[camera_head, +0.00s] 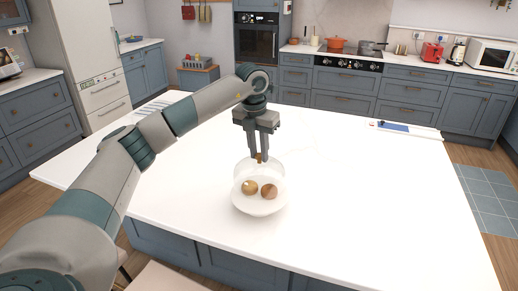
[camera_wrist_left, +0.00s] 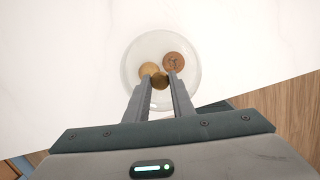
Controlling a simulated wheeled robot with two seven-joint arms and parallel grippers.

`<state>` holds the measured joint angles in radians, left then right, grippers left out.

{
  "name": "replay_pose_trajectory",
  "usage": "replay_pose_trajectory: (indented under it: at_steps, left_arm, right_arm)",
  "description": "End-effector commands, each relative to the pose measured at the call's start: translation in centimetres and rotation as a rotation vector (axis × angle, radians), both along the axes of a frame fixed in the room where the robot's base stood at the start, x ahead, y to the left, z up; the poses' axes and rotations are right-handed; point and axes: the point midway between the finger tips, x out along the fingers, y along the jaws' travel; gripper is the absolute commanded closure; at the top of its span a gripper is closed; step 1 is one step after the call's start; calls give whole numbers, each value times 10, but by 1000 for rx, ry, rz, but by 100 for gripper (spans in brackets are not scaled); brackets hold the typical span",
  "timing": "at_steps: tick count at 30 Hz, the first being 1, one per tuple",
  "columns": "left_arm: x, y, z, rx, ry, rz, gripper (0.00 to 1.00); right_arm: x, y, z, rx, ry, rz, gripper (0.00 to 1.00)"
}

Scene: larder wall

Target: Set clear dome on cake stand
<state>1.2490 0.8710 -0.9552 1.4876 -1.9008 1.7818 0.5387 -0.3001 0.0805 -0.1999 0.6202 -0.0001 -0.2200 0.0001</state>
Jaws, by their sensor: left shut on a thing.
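My left gripper (camera_head: 260,157) points down over the island counter and is shut on the small brown knob of the clear dome (camera_head: 241,171). The knob (camera_wrist_left: 160,82) shows between the fingertips in the wrist view. The dome is over the white cake stand (camera_head: 260,209), which bears two brown buns, one at left (camera_head: 250,187) and one at right (camera_head: 269,191). The dome looks upright and roughly centred around the buns. Its rim is faint, so I cannot tell whether it touches the stand. My right gripper is not in view.
The white island counter (camera_head: 370,190) is wide and mostly clear around the stand. A blue item (camera_head: 393,127) lies at its far right edge. The back counter holds an orange pot (camera_head: 337,43), a red toaster (camera_head: 432,52) and a microwave (camera_head: 490,55), well away.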

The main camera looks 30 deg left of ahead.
Motion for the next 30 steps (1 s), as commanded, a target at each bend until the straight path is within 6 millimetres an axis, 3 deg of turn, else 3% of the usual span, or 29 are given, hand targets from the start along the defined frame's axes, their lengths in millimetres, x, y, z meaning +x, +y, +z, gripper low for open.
replay_pose_trajectory:
  at_steps: [12,30]
  left_arm:
    - [1,0,-33,0,-2,0,100]
    - [1,0,-40,0,-1,0,100]
  right_arm:
    - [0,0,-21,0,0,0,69]
    - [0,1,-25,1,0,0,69]
